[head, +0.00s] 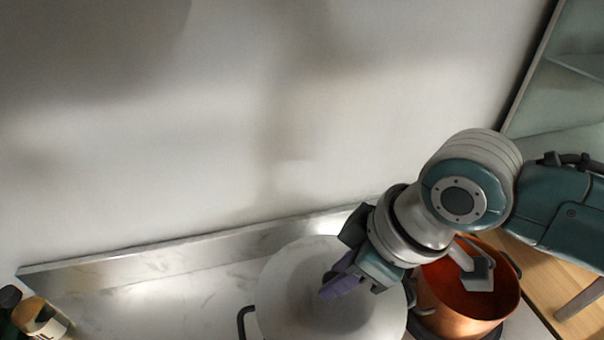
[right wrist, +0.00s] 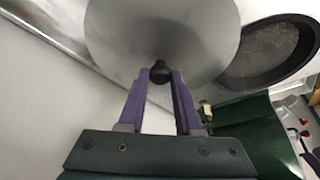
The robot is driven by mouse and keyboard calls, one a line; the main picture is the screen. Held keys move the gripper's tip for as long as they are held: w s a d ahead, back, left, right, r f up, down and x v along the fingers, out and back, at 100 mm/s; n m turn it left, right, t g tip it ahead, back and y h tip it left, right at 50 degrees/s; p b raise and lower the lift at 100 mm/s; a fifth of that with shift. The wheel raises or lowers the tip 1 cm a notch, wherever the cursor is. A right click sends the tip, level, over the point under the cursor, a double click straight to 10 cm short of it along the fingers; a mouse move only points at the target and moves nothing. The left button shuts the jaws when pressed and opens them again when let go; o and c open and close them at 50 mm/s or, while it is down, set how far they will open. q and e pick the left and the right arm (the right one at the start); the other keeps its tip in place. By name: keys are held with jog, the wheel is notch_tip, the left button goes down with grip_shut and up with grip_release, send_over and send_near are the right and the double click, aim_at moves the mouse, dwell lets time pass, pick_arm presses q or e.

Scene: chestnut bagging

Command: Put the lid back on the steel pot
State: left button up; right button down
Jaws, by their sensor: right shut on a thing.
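The round grey lid (head: 290,285) is at the bottom centre of the head view. My right gripper (head: 338,286), with purple fingers, reaches down over it from the right. In the right wrist view the fingers are shut on the black knob (right wrist: 160,72) of the lid (right wrist: 165,30). The steel pot is mostly hidden under the lid; a black side handle (head: 243,322) shows at the left. I cannot tell whether the lid touches the pot's rim. My left gripper is not in view.
A copper pot (head: 458,318) with a utensil leaning in it stands close on the right, under my right arm. A metal strip (head: 150,262) runs along the wall behind. A jar (head: 42,318) stands at the far left. A dark-rimmed oval (right wrist: 268,52) shows beside the lid.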

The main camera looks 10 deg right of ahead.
dwell(0.8)
dwell(0.4)
jog(key=shift+p, duration=0.4)
jog(key=shift+f, duration=0.2)
dwell(0.5)
dwell(0.5)
dwell(0.4)
jog(key=shift+c, duration=0.2)
grip_release()
jog(key=shift+d, duration=0.1)
dwell(0.4)
